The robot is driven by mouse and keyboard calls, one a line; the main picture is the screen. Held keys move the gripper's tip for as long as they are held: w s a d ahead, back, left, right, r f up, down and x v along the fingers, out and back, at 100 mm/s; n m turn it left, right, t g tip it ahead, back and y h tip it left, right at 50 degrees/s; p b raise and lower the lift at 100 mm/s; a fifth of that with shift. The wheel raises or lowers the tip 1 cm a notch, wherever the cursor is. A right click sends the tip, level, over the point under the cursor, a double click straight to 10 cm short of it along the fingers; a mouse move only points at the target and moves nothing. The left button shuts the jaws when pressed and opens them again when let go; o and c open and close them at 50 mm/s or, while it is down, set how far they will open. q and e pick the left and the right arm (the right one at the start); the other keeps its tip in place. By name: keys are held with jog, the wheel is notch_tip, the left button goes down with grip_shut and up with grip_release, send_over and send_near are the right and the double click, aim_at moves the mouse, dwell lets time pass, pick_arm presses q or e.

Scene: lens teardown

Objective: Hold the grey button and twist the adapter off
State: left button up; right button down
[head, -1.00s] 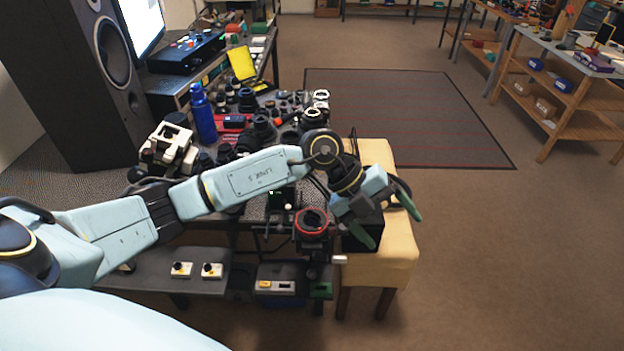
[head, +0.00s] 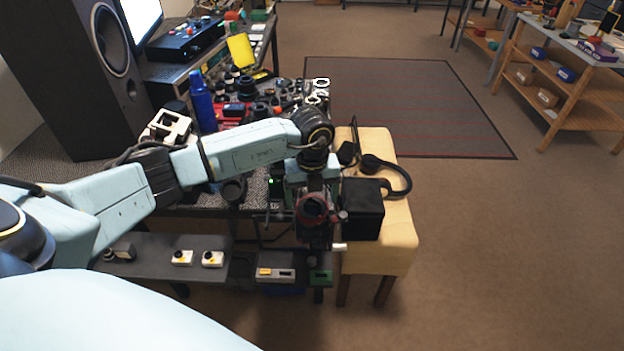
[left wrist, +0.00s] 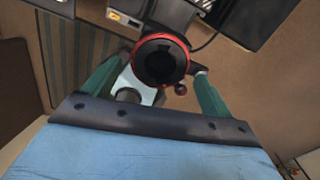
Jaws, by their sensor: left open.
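A dark round part with a red ring (head: 313,208), probably the adapter, is held on a dark stand at the bench's front edge. In the left wrist view the red-ringed part (left wrist: 161,60) shows its dark round opening. My left gripper (left wrist: 158,72) is open, with its two green fingers on either side of that part, apparently apart from it. In the head view its fingertips are hidden or hard to make out behind the wrist. A small dark red knob (left wrist: 180,89) sits beside the ring. I cannot make out a grey button. My right gripper is not in view.
A black box (head: 362,209) and headphones (head: 388,175) lie on the yellow stool (head: 390,240) right of the stand. Lenses and a blue bottle (head: 202,102) crowd the bench behind. Small control boxes (head: 212,259) sit on the lower shelf.

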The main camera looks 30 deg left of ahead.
aim_at(312, 211)
pick_arm(q)
jog(key=shift+f, duration=2.25)
jog(key=c, duration=0.8)
jog(key=shift+r+n+p, duration=0.15)
jog(key=shift+n+p, duration=0.45)
jog(key=shift+n, duration=0.4)
jog(key=shift+r+p, duration=0.85)
jog(key=shift+r, duration=0.2)
jog(key=shift+r+p, duration=2.15)
jog(key=shift+r, duration=0.25)
